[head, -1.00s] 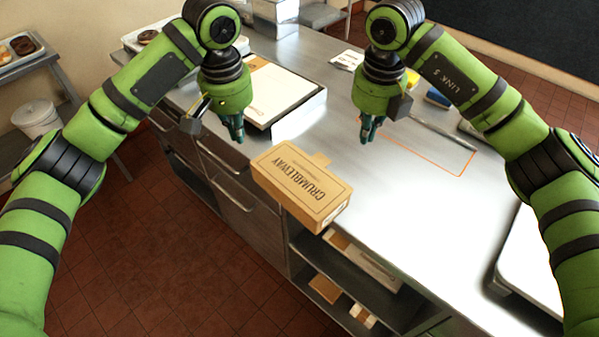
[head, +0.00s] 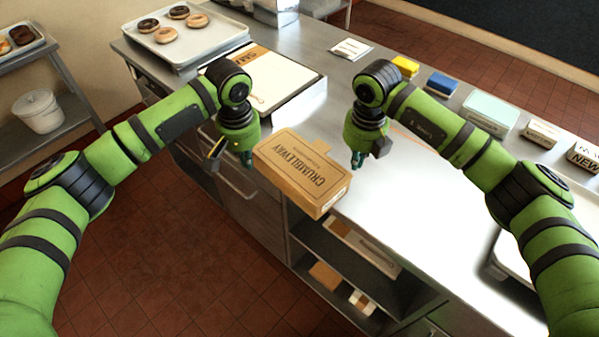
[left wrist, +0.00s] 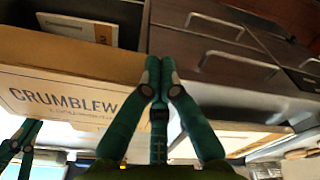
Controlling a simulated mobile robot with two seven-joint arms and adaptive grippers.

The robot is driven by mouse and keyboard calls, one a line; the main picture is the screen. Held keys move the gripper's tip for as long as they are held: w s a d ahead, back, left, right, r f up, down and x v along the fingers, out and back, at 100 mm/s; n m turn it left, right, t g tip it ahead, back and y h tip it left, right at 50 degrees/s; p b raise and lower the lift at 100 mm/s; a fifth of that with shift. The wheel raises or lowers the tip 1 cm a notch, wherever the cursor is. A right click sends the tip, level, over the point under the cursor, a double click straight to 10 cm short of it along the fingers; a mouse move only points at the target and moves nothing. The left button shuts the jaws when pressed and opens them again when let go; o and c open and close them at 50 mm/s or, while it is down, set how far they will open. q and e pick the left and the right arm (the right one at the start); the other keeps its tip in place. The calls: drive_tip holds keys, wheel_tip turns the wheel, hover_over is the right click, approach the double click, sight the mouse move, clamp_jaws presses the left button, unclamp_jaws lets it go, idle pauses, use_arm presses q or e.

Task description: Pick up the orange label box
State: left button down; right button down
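A tan cardboard box (head: 302,172) lettered CRUMBLEWAY lies on the counter's front edge and juts out over it. Its printed top panel shows. I cannot tell for certain that it is the orange label box. My left gripper (head: 247,160) is empty just off its left end, its fingertips close together. In the left wrist view the box (left wrist: 70,85) is on the left, beside my left gripper's fingers (left wrist: 160,70). My right gripper (head: 357,160) is near its right end, apparently empty, its fingers close together.
The steel counter (head: 400,210) is bare in the middle. A flat white box (head: 282,75) with an orange-tan strip lies behind, near a doughnut tray (head: 205,48). Several small boxes line the back right. Shelves with packages (head: 325,275) are below, beside drawers.

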sight(269, 163)
drive_tip(key=shift+w+f, duration=0.1)
drive_tip(key=shift+f, duration=0.55)
drive_tip(key=shift+a+r, duration=0.1)
drive_tip(key=shift+a, duration=0.4)
use_arm(q)
drive_tip(key=shift+d+f, duration=0.45)
drive_tip(key=shift+d, duration=0.3)
use_arm(e)
drive_tip(key=shift+a+r, duration=0.1)
drive_tip(key=shift+a, duration=0.15)
